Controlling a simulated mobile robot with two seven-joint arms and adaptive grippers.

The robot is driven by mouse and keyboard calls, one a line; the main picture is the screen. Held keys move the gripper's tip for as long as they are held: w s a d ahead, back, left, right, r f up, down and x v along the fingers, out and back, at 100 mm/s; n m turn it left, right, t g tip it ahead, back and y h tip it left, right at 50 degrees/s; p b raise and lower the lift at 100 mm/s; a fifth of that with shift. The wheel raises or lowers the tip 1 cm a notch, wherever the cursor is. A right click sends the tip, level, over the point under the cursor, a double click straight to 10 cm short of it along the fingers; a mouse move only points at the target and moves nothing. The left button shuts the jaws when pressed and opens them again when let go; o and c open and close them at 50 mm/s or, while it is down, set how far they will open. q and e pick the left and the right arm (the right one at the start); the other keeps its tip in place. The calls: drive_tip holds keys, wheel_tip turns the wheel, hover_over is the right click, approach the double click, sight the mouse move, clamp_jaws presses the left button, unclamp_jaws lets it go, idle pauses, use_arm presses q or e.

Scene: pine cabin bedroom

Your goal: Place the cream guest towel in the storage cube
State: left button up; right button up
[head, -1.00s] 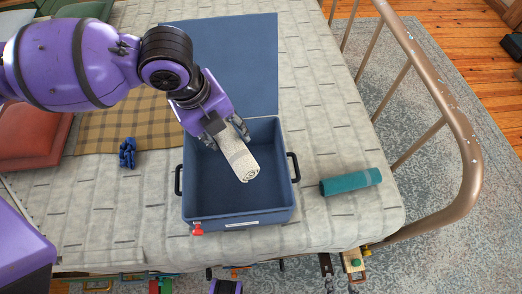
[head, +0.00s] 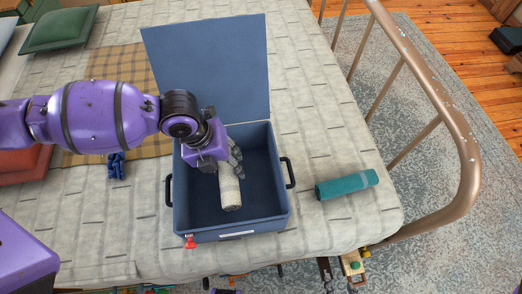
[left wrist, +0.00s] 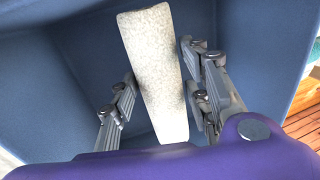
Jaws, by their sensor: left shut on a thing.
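The cream guest towel (head: 231,192) is a rolled cylinder. My left gripper (head: 228,165) is shut on its far end, inside the outline of the open blue storage cube (head: 281,215). In the left wrist view the towel (left wrist: 155,70) runs between the two grey fingers (left wrist: 160,100), with blue walls around it. I cannot tell whether the towel touches the cube's floor. The cube's lid (head: 208,65) is open towards the back. My right gripper is not in view.
A rolled teal towel (head: 347,185) lies on the bed right of the cube. A small blue figure (head: 116,166) lies to the left. A metal bed rail (head: 440,95) stands at the right.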

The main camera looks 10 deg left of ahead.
sight(228, 173)
use_arm(q)
drive_tip(key=shift+a+x, duration=0.25)
drive_tip(key=shift+x, duration=0.9)
drive_tip(key=shift+a+x, duration=0.25)
drive_tip(key=shift+x, duration=0.95)
drive_tip(key=shift+s+f+b, duration=0.2)
drive_tip(key=shift+b, duration=0.1)
drive_tip(key=o, duration=1.1)
drive_tip(key=shift+o, duration=0.2)
drive_tip(key=p+v, duration=0.1)
drive_tip(key=v, duration=1.1)
drive_tip(key=shift+p, duration=0.35)
drive_tip(key=shift+a, duration=0.1)
